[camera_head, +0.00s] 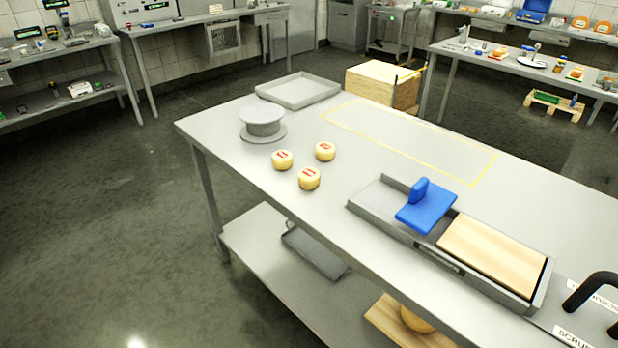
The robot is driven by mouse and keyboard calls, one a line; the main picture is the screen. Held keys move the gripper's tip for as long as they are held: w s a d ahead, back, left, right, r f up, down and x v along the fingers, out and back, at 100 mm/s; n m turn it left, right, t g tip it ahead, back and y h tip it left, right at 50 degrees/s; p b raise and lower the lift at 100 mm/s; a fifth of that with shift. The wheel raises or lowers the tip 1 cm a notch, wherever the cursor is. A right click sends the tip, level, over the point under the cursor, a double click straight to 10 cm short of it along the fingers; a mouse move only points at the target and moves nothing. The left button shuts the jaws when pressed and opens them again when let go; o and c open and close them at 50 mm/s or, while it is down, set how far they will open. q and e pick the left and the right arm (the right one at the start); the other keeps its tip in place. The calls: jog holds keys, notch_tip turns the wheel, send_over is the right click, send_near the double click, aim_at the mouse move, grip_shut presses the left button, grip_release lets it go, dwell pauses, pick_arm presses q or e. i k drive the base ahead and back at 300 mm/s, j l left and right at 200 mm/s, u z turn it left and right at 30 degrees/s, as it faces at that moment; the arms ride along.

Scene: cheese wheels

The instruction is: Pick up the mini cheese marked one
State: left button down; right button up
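Three small round yellow cheeses with red marks on top sit close together on the steel table (370,215), near its left end. One mini cheese (282,160) is at the left, one mini cheese (325,152) is at the back right, and one mini cheese (309,179) is nearest the front. The red marks are too small to read surely, so I cannot tell which is marked one. The cheeses stand apart from each other and lie flat. Neither of my grippers is in view.
A grey round stand (262,121) is behind the cheeses, with a grey tray (298,91) beyond. A long grey tray (395,228) holds a blue tool (427,207) and a wooden board (492,252). A black handle (594,287) is at the right. A yellow-outlined area (410,140) is clear.

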aim_at(308, 176)
jog(key=j+z, duration=0.2)
jog(key=j, duration=0.6)
jog(key=k+j+z, duration=0.15)
jog(key=j, duration=0.6)
jog(key=i+j, duration=0.05)
